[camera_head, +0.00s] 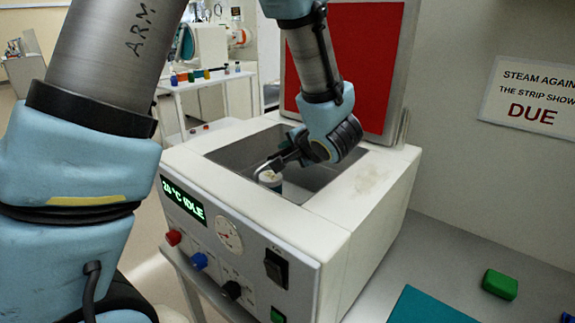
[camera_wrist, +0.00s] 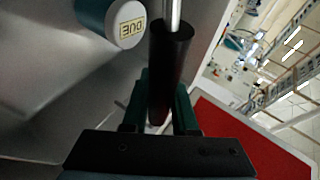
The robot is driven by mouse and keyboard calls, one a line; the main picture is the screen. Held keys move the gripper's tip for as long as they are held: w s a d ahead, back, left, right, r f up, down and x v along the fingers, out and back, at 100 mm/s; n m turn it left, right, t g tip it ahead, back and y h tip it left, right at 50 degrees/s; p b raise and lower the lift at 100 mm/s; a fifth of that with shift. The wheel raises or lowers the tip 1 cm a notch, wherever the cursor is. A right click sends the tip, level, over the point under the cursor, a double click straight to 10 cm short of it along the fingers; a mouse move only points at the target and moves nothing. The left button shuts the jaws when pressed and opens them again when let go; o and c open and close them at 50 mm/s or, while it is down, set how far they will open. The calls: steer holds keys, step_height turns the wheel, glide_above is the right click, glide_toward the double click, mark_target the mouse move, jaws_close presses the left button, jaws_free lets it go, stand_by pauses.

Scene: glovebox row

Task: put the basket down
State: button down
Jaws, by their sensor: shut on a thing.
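My gripper (camera_head: 290,153) reaches down into the open chamber of a white machine (camera_head: 335,225) in the head view. In the wrist view its fingers (camera_wrist: 161,92) are shut on a dark cylindrical handle (camera_wrist: 170,62) with a bright metal rod at its end. I take this to be the basket's handle; the basket's body cannot be made out. A white-topped container (camera_head: 270,177) is beside my gripper in the chamber. In the wrist view a teal container (camera_wrist: 110,20) has a white end marked "DUE". Whether the basket touches the chamber floor cannot be told.
The red-faced lid (camera_head: 345,65) stands open behind the chamber. The machine's display (camera_head: 183,199) seems to read 20 °C IDLE. A green block (camera_head: 500,285) and a teal mat (camera_head: 430,306) lie on the grey bench right of the machine. A wall sign (camera_head: 530,95) reads DUE.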

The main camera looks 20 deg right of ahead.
steer(key=shift+f, duration=1.45)
steer(key=c, duration=0.7)
jaws_free()
steer(key=v, duration=1.2)
steer(key=shift+d, duration=0.1)
